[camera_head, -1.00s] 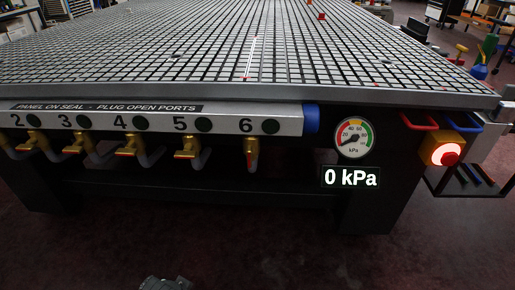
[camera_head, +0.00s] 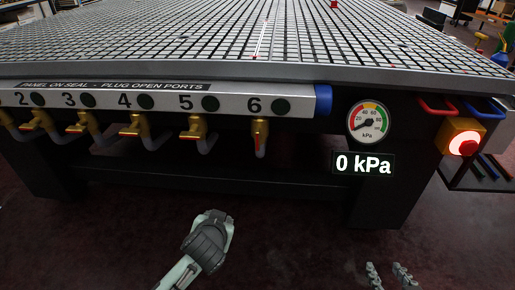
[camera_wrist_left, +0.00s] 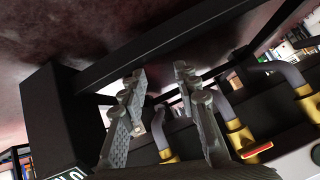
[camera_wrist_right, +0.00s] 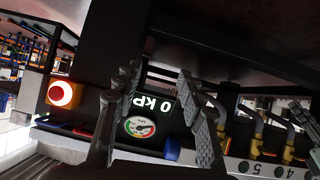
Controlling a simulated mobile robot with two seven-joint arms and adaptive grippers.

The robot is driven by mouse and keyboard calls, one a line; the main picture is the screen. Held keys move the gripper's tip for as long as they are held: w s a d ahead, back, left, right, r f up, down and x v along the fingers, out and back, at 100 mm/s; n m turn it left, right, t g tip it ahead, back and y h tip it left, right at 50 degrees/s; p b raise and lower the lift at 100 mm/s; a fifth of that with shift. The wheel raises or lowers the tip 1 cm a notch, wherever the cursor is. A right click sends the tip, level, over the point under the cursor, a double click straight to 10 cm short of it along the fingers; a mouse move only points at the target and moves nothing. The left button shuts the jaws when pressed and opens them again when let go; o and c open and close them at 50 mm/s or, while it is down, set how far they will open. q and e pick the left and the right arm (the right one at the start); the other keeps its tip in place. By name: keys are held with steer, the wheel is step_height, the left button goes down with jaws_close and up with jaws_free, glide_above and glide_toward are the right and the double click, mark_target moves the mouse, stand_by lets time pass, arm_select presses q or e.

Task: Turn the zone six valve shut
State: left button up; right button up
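The zone six valve (camera_head: 259,132) is a brass valve under the number 6 on the front panel. Its small handle appears upright, in line with the pipe. In the left wrist view a brass valve that looks like it (camera_wrist_left: 164,146) shows beyond the fingers. In the right wrist view it is partly behind a finger (camera_wrist_right: 225,143). My left gripper (camera_wrist_left: 157,72) is open and empty, apart from the valves; its fingers are not clear in the head view. My right gripper (camera_head: 388,268) is open and empty, low in front of the table, below the gauge; it also shows in its wrist view (camera_wrist_right: 156,75).
Valves for zones five (camera_head: 196,132) and four (camera_head: 137,128) sit left of six. The pressure gauge (camera_head: 367,122) and the 0 kPa display (camera_head: 363,163) are right of it, then a red stop button (camera_head: 463,144). A dark lower rail (camera_head: 230,184) runs beneath the valves.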

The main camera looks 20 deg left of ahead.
arm_select(q)
steer(key=w+d+r+t+b, duration=0.2)
steer(key=w+r+t, duration=0.1)
steer(key=w+r, duration=0.2)
steer(key=n+t+b, duration=0.2)
steer(key=t+b, duration=0.1)
steer(key=t, duration=0.3)
glide_toward(257, 136)
steer(key=w, duration=0.6)
steer(key=w+a, duration=0.1)
steer(key=w, duration=0.1)
steer(key=w+a, duration=0.1)
steer(key=w, duration=0.1)
steer(key=shift+r, duration=0.1)
steer(key=shift+w+a, duration=0.1)
steer(key=shift+w, duration=0.4)
arm_select(e)
steer(key=s+a+r+t+y, duration=0.1)
steer(key=a+r+t+y, duration=0.2)
steer(key=r, duration=0.9)
steer(key=s+a+r+t+y, duration=0.1)
steer(key=a+r+t, duration=0.4)
steer(key=r, duration=0.7)
steer(key=shift+s+t+y, duration=0.25)
steer(key=shift+t+y, duration=0.65)
arm_select(q)
steer(key=shift+c, duration=0.2)
jaws_close()
